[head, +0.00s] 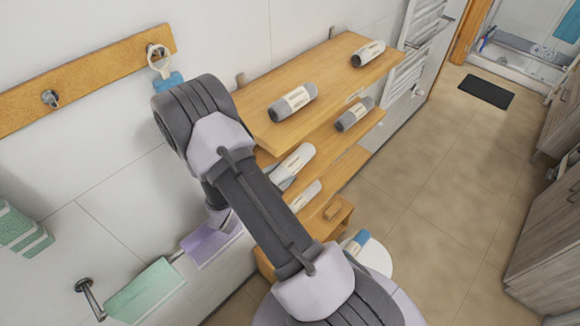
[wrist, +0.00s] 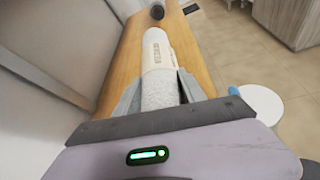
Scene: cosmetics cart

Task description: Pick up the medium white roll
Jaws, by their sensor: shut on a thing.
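The white roll (wrist: 160,72) lies lengthwise between the two fingers of my gripper (wrist: 160,92) in the wrist view. It has a textured white body and a smoother cream band with small print. The gripper is shut on its near part. In the head view a white roll (head: 293,164) shows at the middle shelf beside my arm, apparently the same one. My arm hides the gripper there. Whether the roll touches the shelf or is just above it I cannot tell.
A grey roll (head: 354,114) lies farther along the middle shelf. A grey banded roll (head: 293,102) and a white-and-dark roll (head: 368,53) lie on the top shelf (head: 330,85). Another pale roll (head: 305,195) is lower. The wall is close at left; open floor (head: 440,180) lies right.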

